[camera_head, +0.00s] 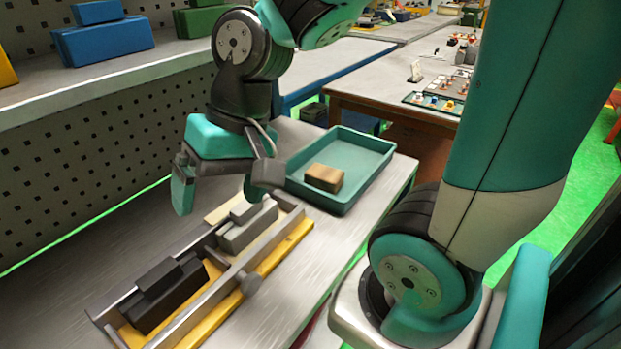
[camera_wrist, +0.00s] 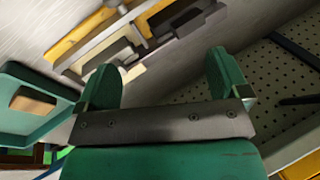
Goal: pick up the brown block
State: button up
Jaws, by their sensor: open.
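The brown block (camera_head: 324,177) lies in a shallow teal tray (camera_head: 367,188) on the grey workbench. In the wrist view the block (camera_wrist: 34,103) shows at the left, inside the tray (camera_wrist: 62,88). My gripper (camera_head: 222,192) is open and empty, with teal fingers spread apart. It is above the yellow-based fixture, to the left of the tray in the head view, and apart from the block. In the wrist view my gripper (camera_wrist: 168,80) has both fingers in sight with nothing between them.
A fixture with a yellow base (camera_head: 215,308) holds a dark block (camera_head: 166,296) and a grey block (camera_head: 247,228). Bench space right of the fixture is clear.

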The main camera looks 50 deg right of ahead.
jog(key=w+d+m+t+p, duration=0.2)
jog(key=w+d+m, duration=0.4)
jog(key=d+m, duration=0.6)
jog(key=m+h+p, duration=0.1)
jog(key=m+h, duration=0.1)
jog(key=m, duration=1.2)
send_over(326, 172)
jog(key=s+a, duration=0.3)
jog(key=a, duration=0.3)
notch_tip(326, 172, down, 3)
jog(key=s+d+f+m+t+h, duration=0.1)
jog(key=s+d+m, duration=0.2)
jog(key=d+m, duration=0.35)
jog(key=shift+n, duration=0.25)
jog(key=x, duration=0.7)
jog(key=d+p+x, duration=0.1)
jog(key=x, duration=0.3)
jog(key=shift+f, duration=0.25)
jog(key=shift+p+x, duration=0.6)
jog(key=shift+x, duration=2.5)
jog(key=shift+r, duration=0.1)
jog(key=c, duration=1)
jog(key=shift+c, duration=0.5)
jog(key=shift+r, duration=0.1)
